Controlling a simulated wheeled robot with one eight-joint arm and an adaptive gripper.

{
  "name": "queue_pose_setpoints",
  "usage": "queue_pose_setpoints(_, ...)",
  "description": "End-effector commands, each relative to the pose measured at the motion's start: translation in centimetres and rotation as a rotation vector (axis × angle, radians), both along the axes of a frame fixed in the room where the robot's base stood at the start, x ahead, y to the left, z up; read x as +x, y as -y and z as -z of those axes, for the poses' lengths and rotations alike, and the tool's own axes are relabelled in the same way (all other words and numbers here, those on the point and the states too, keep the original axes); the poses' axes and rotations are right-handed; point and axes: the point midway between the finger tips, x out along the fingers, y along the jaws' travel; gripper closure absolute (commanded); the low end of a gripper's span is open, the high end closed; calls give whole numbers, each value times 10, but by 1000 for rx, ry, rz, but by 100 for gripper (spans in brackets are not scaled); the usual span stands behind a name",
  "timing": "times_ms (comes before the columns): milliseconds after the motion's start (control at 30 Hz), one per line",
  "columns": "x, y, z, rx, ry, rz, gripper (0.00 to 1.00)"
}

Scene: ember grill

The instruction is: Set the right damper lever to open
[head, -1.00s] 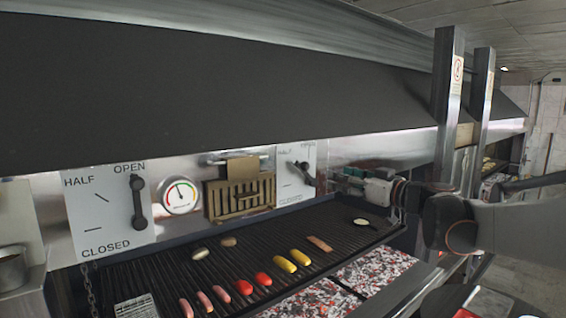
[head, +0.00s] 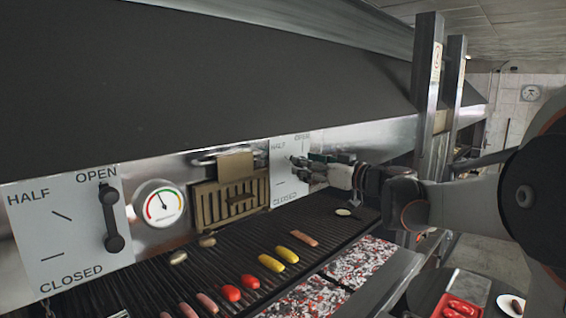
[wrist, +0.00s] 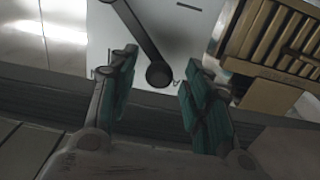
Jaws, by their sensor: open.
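The right damper plate (head: 283,188) is a white panel marked OPEN, HALF and CLOSED on the grill's back wall. In the head view my gripper (head: 312,163) is in front of its right part and hides most of the lever there. In the wrist view the dark right damper lever (wrist: 138,35) runs slantwise over the white plate (wrist: 105,35) to a round knob (wrist: 158,74). The knob appears between my open, teal-padded fingers (wrist: 160,65). I cannot tell whether either finger touches it. The fingers partly cover the lettering, so the lever's exact mark is unclear.
The left damper plate (head: 45,225) has its own near-vertical lever (head: 111,215). A round gauge (head: 161,204) and a brass vent (head: 228,203) lie between the plates. Sausages and other food lie on the grill grate (head: 215,262) below. A dark hood (head: 200,90) overhangs the back wall.

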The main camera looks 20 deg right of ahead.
Motion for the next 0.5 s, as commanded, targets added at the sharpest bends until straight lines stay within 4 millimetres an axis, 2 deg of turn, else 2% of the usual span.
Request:
queue_pose_setpoints(300,0,1,0,0,0,1,55)
queue_pose_setpoints(367,0,1,0,0,0,1,66)
queue_pose_setpoints(500,0,1,0,0,0,1,98)
